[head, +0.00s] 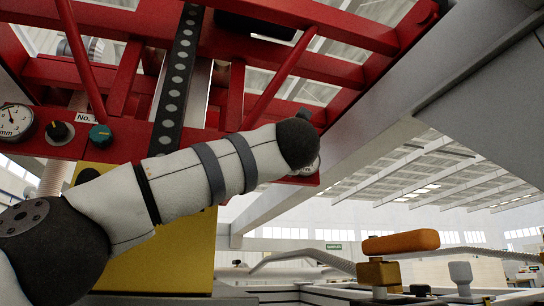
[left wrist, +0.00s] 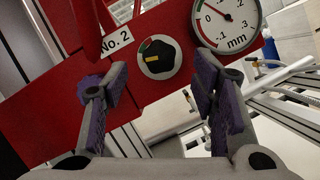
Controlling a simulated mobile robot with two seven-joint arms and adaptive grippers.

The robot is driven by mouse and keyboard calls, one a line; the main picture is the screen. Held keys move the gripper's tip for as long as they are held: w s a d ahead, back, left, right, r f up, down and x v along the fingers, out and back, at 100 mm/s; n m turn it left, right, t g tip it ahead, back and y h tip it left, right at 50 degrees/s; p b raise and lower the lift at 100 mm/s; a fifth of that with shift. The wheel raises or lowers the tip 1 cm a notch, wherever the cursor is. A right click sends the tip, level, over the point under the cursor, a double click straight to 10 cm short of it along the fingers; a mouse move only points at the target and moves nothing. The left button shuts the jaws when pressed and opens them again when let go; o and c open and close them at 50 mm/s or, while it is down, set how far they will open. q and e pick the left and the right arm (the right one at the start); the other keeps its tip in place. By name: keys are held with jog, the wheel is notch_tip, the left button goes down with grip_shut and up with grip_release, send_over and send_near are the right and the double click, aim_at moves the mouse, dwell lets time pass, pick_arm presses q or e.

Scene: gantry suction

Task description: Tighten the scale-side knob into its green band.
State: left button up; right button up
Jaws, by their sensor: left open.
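In the left wrist view a black knob (left wrist: 157,57) with a yellow pointer line sits on a red beam, on a pale dial with a small coloured arc at its upper left. The pointer lies towards the left; whether it is inside the green part is too small to tell. A round mm gauge (left wrist: 226,22) is to its right. My left gripper (left wrist: 160,70) is open and empty, its purple-padded fingers either side of the knob, nearer the camera and apart from it. In the head view my arm hides the gripper. My right gripper is not in view.
A "No. 2" label (left wrist: 115,42) is left of the knob. In the head view the red gantry (head: 330,25) spans overhead, with another gauge (head: 14,122), black knob (head: 57,132) and teal knob (head: 100,135) at left. A yellow block (head: 165,262) stands behind my arm.

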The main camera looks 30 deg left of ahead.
pick_arm(q)
jog(key=shift+x, duration=1.45)
jog(key=c, duration=1.2)
jog(key=shift+o, duration=0.2)
jog(key=shift+s+a+r+m+t+h, duration=0.1)
jog(key=shift+m+h, duration=0.45)
jog(key=shift+m, duration=0.6)
jog(key=shift+d+r+m+t+h, duration=0.1)
jog(key=shift+m+h, duration=0.4)
jog(key=shift+m, duration=0.6)
jog(key=shift+s+a+m+t+h, duration=0.1)
jog(key=shift+m+h, duration=0.45)
jog(key=shift+m, duration=0.6)
jog(key=o, duration=1.2)
jog(key=shift+c, duration=0.2)
